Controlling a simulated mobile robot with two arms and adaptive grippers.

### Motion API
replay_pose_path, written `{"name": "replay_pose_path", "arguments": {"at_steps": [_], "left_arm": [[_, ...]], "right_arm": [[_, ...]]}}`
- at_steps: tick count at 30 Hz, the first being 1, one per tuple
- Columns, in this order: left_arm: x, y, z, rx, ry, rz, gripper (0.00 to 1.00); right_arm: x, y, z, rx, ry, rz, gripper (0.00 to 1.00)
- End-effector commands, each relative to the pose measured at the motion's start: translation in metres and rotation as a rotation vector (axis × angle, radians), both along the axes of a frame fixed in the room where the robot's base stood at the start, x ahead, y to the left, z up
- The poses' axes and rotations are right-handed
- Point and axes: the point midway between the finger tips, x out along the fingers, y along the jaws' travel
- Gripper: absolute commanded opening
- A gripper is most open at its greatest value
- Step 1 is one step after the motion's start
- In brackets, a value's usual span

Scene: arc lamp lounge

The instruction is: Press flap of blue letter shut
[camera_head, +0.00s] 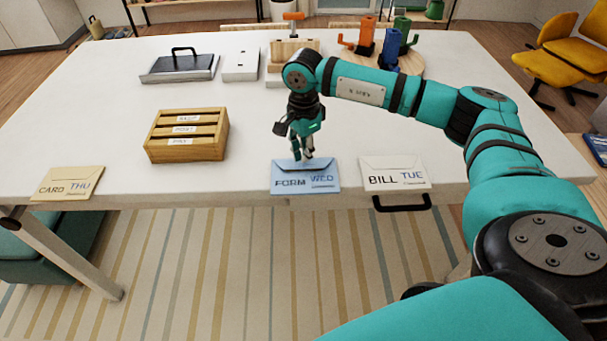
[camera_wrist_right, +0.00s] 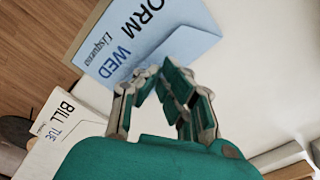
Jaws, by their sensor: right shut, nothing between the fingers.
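The blue letter (camera_head: 305,181), marked FORM and WED, lies flat at the front edge of the white table. Its flap side faces the far side of the table. My right gripper (camera_head: 307,157) points down at the flap end of the letter, with its fingers shut and empty. I cannot tell whether the fingertips touch the flap. In the right wrist view the blue letter (camera_wrist_right: 190,22) lies past the fingers (camera_wrist_right: 158,72), which cover part of it. My left gripper is not in view.
A white BILL TUE letter (camera_head: 395,175) lies right of the blue one, and a cream CARD THU letter (camera_head: 68,184) lies far left. A slotted wooden rack (camera_head: 187,148) stands between. Behind are a black-handled box (camera_head: 180,68), a white box (camera_head: 240,64) and coloured holders (camera_head: 366,40).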

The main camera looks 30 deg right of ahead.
Motion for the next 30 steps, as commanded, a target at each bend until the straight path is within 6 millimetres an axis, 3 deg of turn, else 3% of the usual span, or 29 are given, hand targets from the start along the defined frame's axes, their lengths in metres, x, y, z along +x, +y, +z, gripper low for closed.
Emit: {"name": "replay_pose_path", "arguments": {"at_steps": [30], "left_arm": [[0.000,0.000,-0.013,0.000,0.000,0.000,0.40]], "right_arm": [[0.000,0.000,-0.017,0.000,0.000,0.000,0.00]]}}
